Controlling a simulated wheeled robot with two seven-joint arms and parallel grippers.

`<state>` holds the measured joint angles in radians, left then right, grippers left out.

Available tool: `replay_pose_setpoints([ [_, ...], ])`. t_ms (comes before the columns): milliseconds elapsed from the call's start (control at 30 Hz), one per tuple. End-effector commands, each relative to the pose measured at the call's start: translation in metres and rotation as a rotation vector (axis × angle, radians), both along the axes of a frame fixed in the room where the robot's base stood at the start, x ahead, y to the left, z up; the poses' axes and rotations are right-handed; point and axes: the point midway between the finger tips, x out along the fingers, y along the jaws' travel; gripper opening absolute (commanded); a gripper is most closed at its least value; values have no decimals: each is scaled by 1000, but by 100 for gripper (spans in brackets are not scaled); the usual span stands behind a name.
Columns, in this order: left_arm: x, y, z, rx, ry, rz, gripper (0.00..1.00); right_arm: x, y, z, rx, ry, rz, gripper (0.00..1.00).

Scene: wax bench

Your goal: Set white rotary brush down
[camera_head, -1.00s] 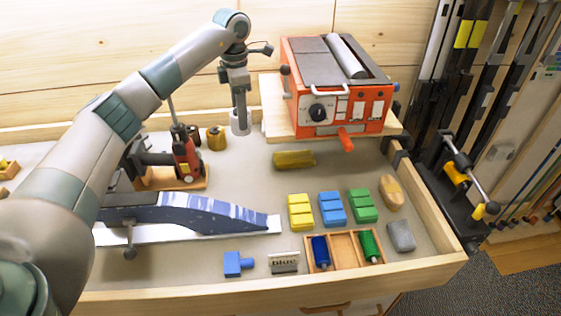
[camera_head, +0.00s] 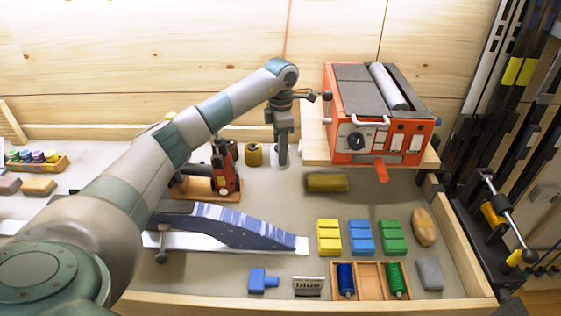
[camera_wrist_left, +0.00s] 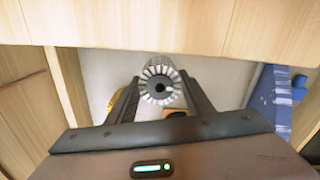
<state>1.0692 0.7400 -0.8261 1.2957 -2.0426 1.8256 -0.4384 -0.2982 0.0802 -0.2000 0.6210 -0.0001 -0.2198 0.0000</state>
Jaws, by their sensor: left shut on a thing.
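The white rotary brush (camera_head: 282,156) is a small pale cylinder under my left gripper (camera_head: 282,138) in the head view. It is upright at the back of the bench, just left of the orange machine. Its lower end is close to the bench top; I cannot tell whether it touches. In the left wrist view the brush (camera_wrist_left: 160,72) shows end-on, as a ring of white bristles with a dark hub hole. It sits between the two dark fingers of my left gripper (camera_wrist_left: 160,88), which is shut on it. My right gripper is not in view.
A gold cylinder (camera_head: 253,155) stands just left of the brush. The orange machine (camera_head: 375,144) is on its right, on a wooden board. A red tool (camera_head: 222,168) on a wooden base and a blue-white ski (camera_head: 235,228) lie left and in front. A gold roll (camera_head: 326,183) lies front right.

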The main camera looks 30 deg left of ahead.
Motion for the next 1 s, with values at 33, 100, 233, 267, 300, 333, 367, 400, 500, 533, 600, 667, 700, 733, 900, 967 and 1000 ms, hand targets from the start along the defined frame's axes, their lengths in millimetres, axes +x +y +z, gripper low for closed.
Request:
replay_pose_setpoints([
  [33, -1, 0, -5, -1, 1, 0, 20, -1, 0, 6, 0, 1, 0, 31],
  [100, 0, 0, -11, -2, 1, -1, 20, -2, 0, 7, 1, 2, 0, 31],
  [233, 0, 0, -17, -1, -2, 0, 20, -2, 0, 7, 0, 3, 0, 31],
  [267, 0, 0, -17, -1, -2, 0, 20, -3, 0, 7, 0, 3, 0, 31],
  [300, 0, 0, -17, -1, -2, 0, 20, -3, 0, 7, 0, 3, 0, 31],
  [333, 0, 0, -17, -1, -2, 0, 20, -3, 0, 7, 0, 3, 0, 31],
  [367, 0, 0, -17, -1, -2, 0, 20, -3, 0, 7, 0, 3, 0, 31],
  [400, 0, 0, -17, -1, -2, 0, 20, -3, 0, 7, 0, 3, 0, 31],
  [500, 0, 0, -18, -1, -1, 0, 20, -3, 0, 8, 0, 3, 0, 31],
  [533, 0, 0, -19, -1, -1, 0, 20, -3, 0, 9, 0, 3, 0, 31],
  [600, 0, 0, -24, -1, 1, 0, 20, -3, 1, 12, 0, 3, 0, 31],
  [667, -1, 0, -30, -1, 3, 1, 20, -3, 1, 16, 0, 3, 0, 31],
  [700, -1, -1, -35, -2, 2, 0, 20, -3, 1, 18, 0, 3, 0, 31],
  [733, 0, -1, -39, -1, 3, 0, 20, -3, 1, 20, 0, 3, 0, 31],
  [900, 0, 0, -53, -1, 0, 0, 20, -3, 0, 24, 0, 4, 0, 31],
  [967, 0, 0, -54, -1, -1, 0, 20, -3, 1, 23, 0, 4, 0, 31],
  [1000, 0, 0, -54, -1, -1, -1, 20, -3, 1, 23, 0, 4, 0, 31],
])
